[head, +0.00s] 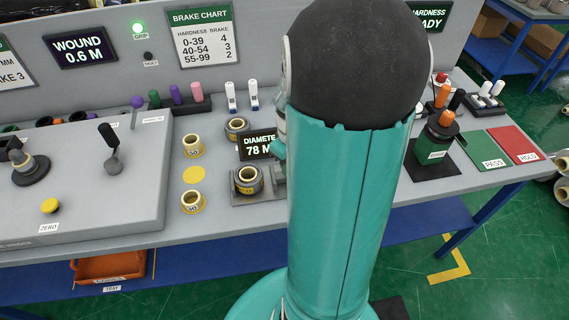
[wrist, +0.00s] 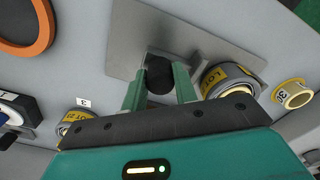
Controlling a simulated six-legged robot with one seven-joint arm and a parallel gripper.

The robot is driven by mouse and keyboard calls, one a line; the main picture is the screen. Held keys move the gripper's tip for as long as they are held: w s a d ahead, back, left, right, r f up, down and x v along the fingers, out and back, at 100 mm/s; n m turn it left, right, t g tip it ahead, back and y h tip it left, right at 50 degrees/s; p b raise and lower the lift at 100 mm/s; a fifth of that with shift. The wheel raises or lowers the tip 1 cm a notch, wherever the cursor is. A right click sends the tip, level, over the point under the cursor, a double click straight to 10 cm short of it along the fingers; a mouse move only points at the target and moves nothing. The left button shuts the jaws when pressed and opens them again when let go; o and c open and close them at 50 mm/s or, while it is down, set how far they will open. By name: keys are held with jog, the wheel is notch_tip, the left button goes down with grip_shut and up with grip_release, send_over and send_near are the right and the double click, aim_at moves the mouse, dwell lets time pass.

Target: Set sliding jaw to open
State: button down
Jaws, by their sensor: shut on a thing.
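In the wrist view my gripper (wrist: 160,73) has its two green fingers closed on either side of a black round knob (wrist: 160,82), which I take to be the handle of the sliding jaw. The knob stands at a grey metal block on a flat grey plate (wrist: 128,35). A wrapped roll (wrist: 232,78) with a yellow LOT label sits beside the block, to the right. In the head view the gauge base (head: 240,199) holds a roll (head: 247,184), near the diameter display (head: 257,146) reading 78. My arm hides my gripper and the knob there.
A grey console with a black lever (head: 111,150) is further left. Green PASS (head: 485,151) and red HOLD (head: 515,144) pads lie at the right.

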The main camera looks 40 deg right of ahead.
jog(key=shift+s+d, duration=0.1)
jog(key=shift+d, duration=0.1)
jog(key=c, duration=1.1)
grip_release()
jog(key=shift+d, duration=0.1)
notch_tip(320, 180, up, 14)
jog(key=shift+a, duration=0.2)
